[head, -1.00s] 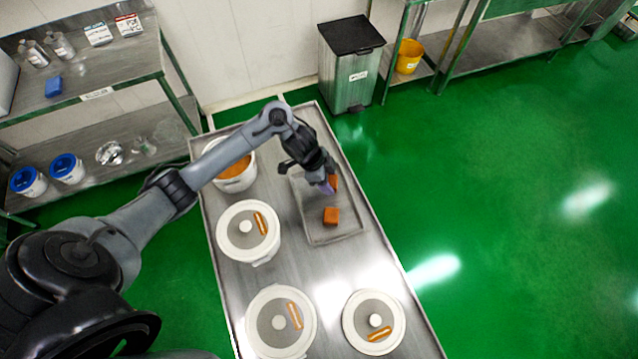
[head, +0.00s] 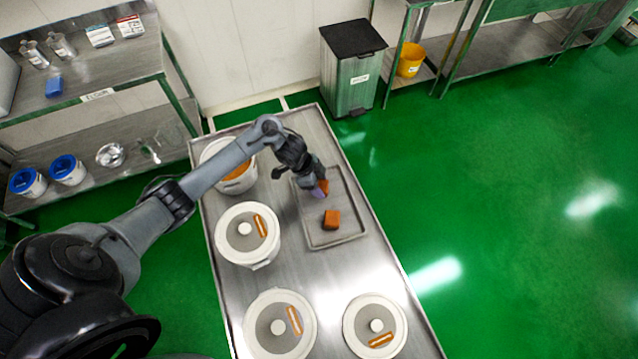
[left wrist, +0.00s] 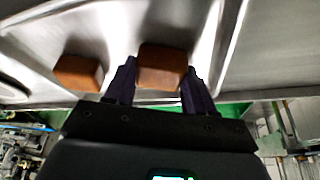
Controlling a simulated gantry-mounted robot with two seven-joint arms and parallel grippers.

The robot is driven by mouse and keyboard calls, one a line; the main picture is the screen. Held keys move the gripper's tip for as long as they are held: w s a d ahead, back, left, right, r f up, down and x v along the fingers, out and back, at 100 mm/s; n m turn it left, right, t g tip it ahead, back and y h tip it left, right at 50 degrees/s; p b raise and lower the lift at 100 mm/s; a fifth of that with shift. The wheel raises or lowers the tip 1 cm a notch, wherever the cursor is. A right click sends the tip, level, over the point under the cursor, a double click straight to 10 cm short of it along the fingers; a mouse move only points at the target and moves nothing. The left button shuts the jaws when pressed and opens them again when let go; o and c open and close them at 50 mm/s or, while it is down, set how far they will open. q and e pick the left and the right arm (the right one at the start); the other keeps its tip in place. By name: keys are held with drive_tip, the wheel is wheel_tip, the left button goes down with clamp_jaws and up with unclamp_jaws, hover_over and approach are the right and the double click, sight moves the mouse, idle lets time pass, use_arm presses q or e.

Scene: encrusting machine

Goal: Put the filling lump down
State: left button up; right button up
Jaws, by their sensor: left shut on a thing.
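My left gripper (head: 321,190) is over the far part of the shallow metal tray (head: 322,243) on the steel table. It is shut on an orange-brown filling lump (left wrist: 163,60), which shows between the two purple fingertips in the left wrist view. In the head view the fingers and wrist partly hide this lump. I cannot tell whether it touches the tray floor. A second orange-brown lump (head: 331,219) lies in the tray nearer the camera, and it also shows left of the fingers in the left wrist view (left wrist: 78,73). My right gripper is not in view.
A white pot with orange contents (head: 238,176) stands left of the tray. Several lidded white pots, one of them here (head: 237,250), stand on the steel table (head: 318,287). A pedal bin (head: 350,85) stands beyond the table. The tray's near right part is bare.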

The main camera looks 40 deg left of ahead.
use_arm(q)
drive_tip(key=shift+f, duration=0.1)
drive_tip(key=o, duration=1.1)
drive_tip(key=shift+c, duration=0.2)
drive_tip(key=shift+a+r, duration=0.1)
drive_tip(key=shift+r, duration=0.45)
drive_tip(key=p+v, duration=0.2)
drive_tip(key=v, duration=0.8)
drive_tip(key=s+d+n+t+y, duration=0.15)
drive_tip(key=s+d+t, duration=0.25)
drive_tip(key=d, duration=1)
drive_tip(key=s+r+n+g+y, duration=0.1)
drive_tip(key=s+n, duration=0.6)
drive_tip(key=s, duration=0.8)
drive_tip(key=shift+a+r+g+y, duration=0.4)
drive_tip(key=shift+r+g, duration=0.5)
drive_tip(key=shift+g, duration=0.2)
